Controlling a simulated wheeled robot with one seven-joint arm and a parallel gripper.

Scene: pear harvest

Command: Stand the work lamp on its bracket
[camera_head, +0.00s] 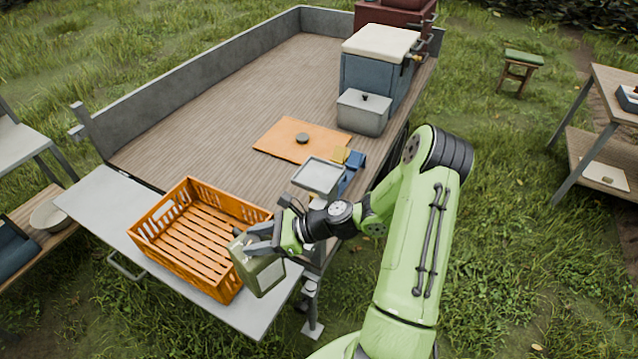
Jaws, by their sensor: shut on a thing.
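The work lamp (262,275) appears to be the olive-green, box-shaped thing with a paler front face, near the front right corner of the orange crate. My gripper (257,241) is shut on its upper part and holds it tilted, over the right end of the grey tailgate shelf. I cannot tell whether its lower edge touches the shelf. A light grey square plate (320,176) with a raised rim stands at the trailer's right side, behind my wrist. I cannot tell whether this plate is the bracket; no other bracket shows clearly.
The empty orange slatted crate (166,212) stands on the tailgate shelf (98,203), close left of the lamp. An orange board (278,145) with a dark round thing lies on the trailer bed. A grey lidded box (363,116) and a blue cooler (362,78) stand behind. The bed's left half is clear.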

